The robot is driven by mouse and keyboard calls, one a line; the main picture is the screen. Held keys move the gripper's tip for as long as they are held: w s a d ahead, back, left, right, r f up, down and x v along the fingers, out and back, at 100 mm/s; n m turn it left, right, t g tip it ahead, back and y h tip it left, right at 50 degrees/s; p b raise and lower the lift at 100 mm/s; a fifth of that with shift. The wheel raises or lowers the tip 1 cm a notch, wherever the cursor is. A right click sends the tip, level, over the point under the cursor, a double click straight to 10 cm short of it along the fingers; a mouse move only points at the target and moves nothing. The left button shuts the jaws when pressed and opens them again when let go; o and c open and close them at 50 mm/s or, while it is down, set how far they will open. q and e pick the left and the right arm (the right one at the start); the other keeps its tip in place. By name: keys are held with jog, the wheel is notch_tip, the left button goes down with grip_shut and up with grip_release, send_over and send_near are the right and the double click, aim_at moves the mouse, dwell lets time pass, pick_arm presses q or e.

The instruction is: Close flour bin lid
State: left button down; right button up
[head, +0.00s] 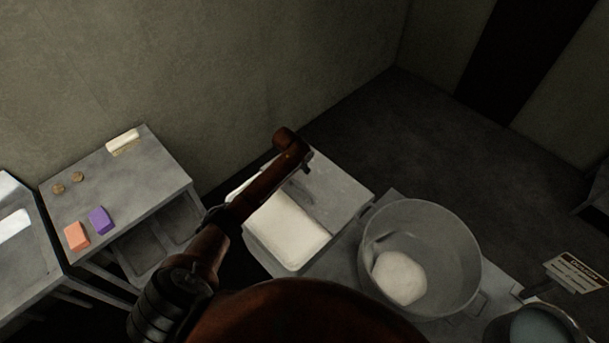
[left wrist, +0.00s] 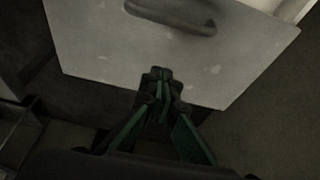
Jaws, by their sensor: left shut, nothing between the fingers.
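The flour bin (head: 262,262) stands in the middle of the head view with white flour (head: 290,232) showing in its open near part. Its flat grey lid (head: 345,192) lies over the far part, so the bin is partly uncovered. The lid also fills the top of the left wrist view (left wrist: 110,50), with a dark bar handle (left wrist: 172,14) on it. My left gripper (left wrist: 160,76) is shut and empty at the lid's edge farthest from the handle; I cannot tell whether it touches. In the head view my left arm hides part of the bin and most of this gripper (head: 306,168).
A large metal pot (head: 440,245) with a pale dough ball (head: 399,277) stands right of the bin. A side table (head: 150,180) at left holds an orange block (head: 76,236), a purple block (head: 101,220) and small items. A wall rises behind; open floor lies at upper right.

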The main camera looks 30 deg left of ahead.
pick_arm(q)
jog(key=b, duration=0.2)
send_over(309, 186)
notch_tip(309, 186, down, 8)
jog(key=shift+d+f, duration=0.1)
jog(key=s, duration=0.1)
jog(key=s+a+p, duration=0.1)
jog(key=shift+s+p, duration=0.3)
jog(key=shift+s, duration=0.1)
jog(key=shift+s+f, duration=0.2)
jog(key=shift+s, duration=0.15)
jog(key=shift+a, duration=0.1)
jog(key=shift+s, duration=0.1)
